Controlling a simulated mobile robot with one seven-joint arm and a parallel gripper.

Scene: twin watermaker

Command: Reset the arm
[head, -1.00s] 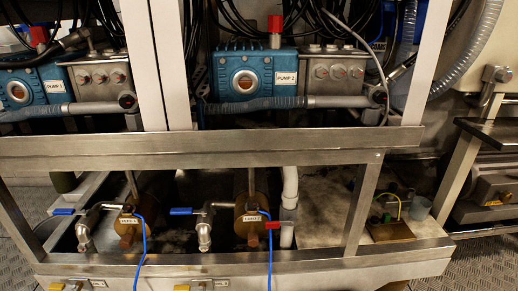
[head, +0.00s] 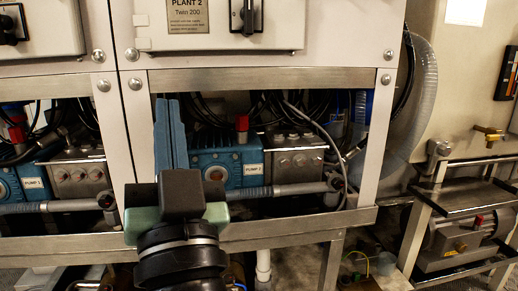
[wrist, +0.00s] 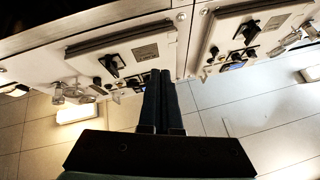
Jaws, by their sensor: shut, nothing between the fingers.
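My gripper (head: 167,100) is in the head view, left of centre, with its two blue-grey fingers pointing up in front of the machine frame. In the wrist view its fingers (wrist: 160,75) lie side by side, closed, with nothing between them. My dark wrist and green-grey gripper body are below the fingers in the head view. They hide part of the frame and the piping behind. No contact with the machine is visible.
Behind my gripper are the pump labelled PUMP 2 (head: 228,164), the PUMP 1 unit (head: 22,184) and a steel crossbar (head: 290,228). A Plant 2 control panel (head: 275,25) is above. The wrist view shows panels with switches (wrist: 113,64) and lit lamps (wrist: 78,112).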

